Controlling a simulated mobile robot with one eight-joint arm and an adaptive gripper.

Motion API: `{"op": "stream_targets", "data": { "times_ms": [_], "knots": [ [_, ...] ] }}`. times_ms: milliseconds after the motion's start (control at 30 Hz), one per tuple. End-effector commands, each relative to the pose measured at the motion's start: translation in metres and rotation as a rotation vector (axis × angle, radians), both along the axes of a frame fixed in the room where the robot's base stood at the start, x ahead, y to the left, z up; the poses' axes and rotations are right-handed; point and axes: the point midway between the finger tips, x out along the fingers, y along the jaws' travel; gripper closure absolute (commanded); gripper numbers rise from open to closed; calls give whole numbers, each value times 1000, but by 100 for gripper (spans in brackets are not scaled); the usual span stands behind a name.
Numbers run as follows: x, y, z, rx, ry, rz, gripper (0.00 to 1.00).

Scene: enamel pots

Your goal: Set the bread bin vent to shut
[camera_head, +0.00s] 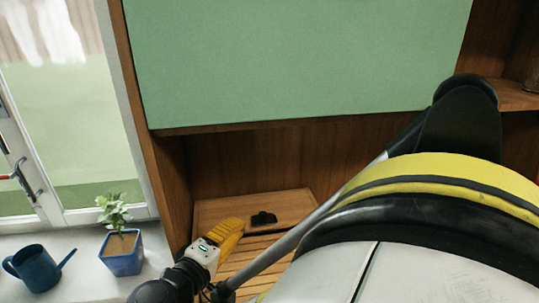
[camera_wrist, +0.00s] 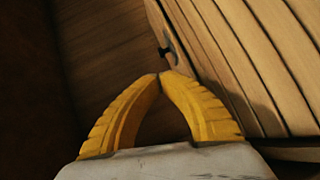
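The wooden bread bin (camera_head: 213,212) sits in the shelf recess, with a flat top panel and a slatted front. Its slats (camera_wrist: 245,50) fill the right of the wrist view. A small black fitting (camera_head: 263,218), which looks like the vent control, is on the flat panel. It shows partly in the wrist view (camera_wrist: 171,46), just beyond my fingertips; its setting cannot be read. My gripper (camera_head: 236,225) is left of the black fitting in the head view. In the wrist view its yellow fingers (camera_wrist: 161,76) meet at the tips with nothing visible between them.
A green cabinet panel (camera_head: 295,60) overhangs the recess. The wooden side wall (camera_head: 160,165) stands close left of my gripper. A potted plant (camera_head: 122,253) and a blue watering can (camera_head: 35,268) stand on the pale surface at left, by the window. My arm covers the lower right.

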Motion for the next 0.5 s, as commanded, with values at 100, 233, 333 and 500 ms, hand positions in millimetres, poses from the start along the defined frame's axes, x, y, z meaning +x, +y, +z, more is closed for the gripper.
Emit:
{"op": "stream_targets", "data": {
  "times_ms": [100, 233, 333, 500],
  "knots": [
    [22, -9, -7, 0, 1, -4, 100],
    [43, -17, -11, 1, 2, -4, 100],
    [55, -21, -13, 1, 1, -3, 100],
    [65, -24, -14, 1, 2, 0, 100]
  ]
}}
